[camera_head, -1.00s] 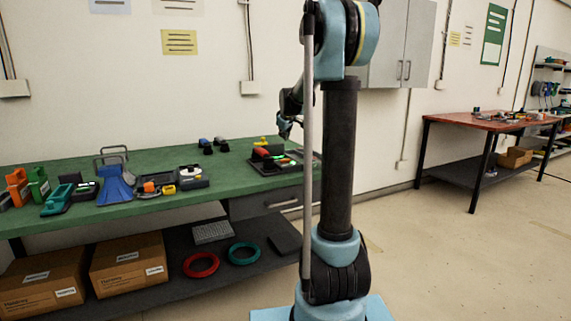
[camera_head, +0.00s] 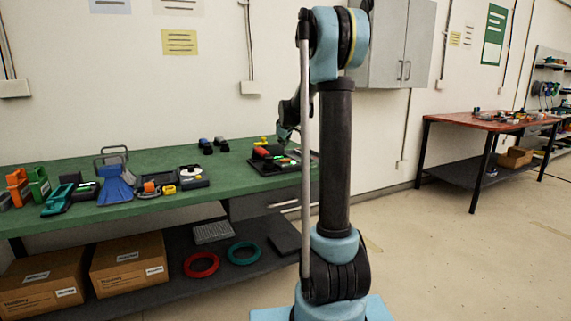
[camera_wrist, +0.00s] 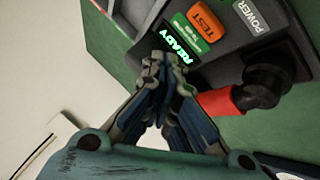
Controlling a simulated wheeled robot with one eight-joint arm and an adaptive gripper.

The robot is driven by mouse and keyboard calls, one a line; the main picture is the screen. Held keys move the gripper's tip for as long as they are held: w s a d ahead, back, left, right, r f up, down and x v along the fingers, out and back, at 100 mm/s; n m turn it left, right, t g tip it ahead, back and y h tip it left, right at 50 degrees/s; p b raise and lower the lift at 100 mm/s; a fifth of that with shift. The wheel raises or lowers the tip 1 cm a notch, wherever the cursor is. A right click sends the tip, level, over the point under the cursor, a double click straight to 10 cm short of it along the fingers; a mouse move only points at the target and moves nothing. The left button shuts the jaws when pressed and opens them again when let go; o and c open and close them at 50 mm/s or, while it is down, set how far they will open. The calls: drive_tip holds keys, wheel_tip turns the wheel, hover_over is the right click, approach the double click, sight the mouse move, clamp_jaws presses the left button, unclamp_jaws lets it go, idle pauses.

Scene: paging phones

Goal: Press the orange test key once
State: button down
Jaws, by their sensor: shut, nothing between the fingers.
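The orange test key (camera_wrist: 207,22), lettered TEST, is on a dark device (camera_wrist: 229,52) at the top of the wrist view. A green display (camera_wrist: 178,44) reading READY is beside the key. My gripper (camera_wrist: 160,62) is shut and empty, its fingertips near the display's edge and to the left of and below the key in the picture. I cannot tell whether the tips touch the device. In the head view my gripper (camera_head: 284,134) is above the tray area at the green bench's right end; the key is too small to make out there.

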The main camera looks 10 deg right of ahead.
drive_tip(key=shift+f, duration=2.5)
drive_tip(key=shift+s+f, duration=0.1)
drive_tip(key=shift+f, duration=0.65)
idle(0.4)
drive_tip(key=shift+r, duration=0.9)
drive_tip(key=shift+r, duration=0.1)
drive_tip(key=shift+r, duration=2.4)
